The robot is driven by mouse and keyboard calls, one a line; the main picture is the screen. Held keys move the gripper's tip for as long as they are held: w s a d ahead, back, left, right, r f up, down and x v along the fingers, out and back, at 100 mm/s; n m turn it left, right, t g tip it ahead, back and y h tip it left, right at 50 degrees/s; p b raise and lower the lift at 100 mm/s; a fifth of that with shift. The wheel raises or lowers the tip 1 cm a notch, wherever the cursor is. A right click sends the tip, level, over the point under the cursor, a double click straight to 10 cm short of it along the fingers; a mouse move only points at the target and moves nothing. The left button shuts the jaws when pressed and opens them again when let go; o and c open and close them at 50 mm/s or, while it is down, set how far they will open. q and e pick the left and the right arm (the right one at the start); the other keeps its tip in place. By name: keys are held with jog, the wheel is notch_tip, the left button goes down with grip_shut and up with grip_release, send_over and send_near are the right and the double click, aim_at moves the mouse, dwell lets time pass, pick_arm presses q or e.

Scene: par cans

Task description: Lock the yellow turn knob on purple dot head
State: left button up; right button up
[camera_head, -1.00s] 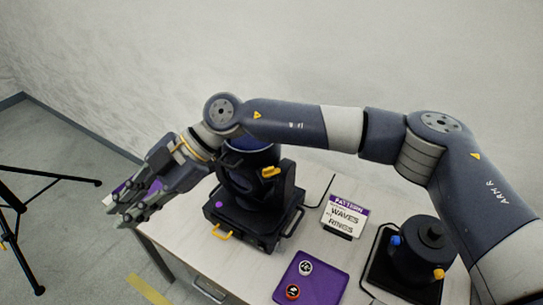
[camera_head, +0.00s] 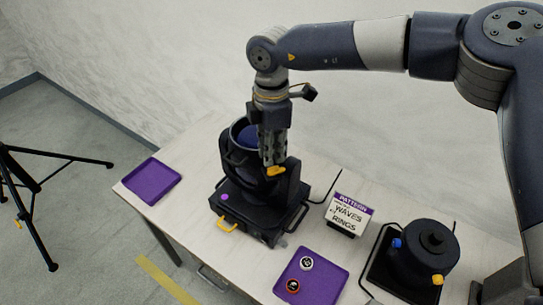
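The purple dot head (camera_head: 243,145) is a black moving-head lamp on a black base (camera_head: 247,216) that bears a purple dot (camera_head: 225,197). A yellow turn knob (camera_head: 276,171) shows on the side of its yoke. My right gripper (camera_head: 273,160) points down in front of the head, with its fingertips at or just above the knob. I cannot tell whether it touches the knob or whether the fingers are open. My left gripper is not in view.
An empty purple tray (camera_head: 153,181) lies at the table's left end. Another purple tray (camera_head: 322,275) holds two small round discs. A pattern sign (camera_head: 347,213) and a second black lamp unit (camera_head: 423,250) with blue and yellow knobs stand right. A tripod (camera_head: 35,190) stands left.

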aim_at(272, 168)
notch_tip(272, 168, down, 4)
jog(key=shift+r+p, duration=0.25)
jog(key=shift+p, duration=0.4)
jog(key=shift+f, duration=0.45)
jog(key=shift+c, duration=0.6)
grip_shut()
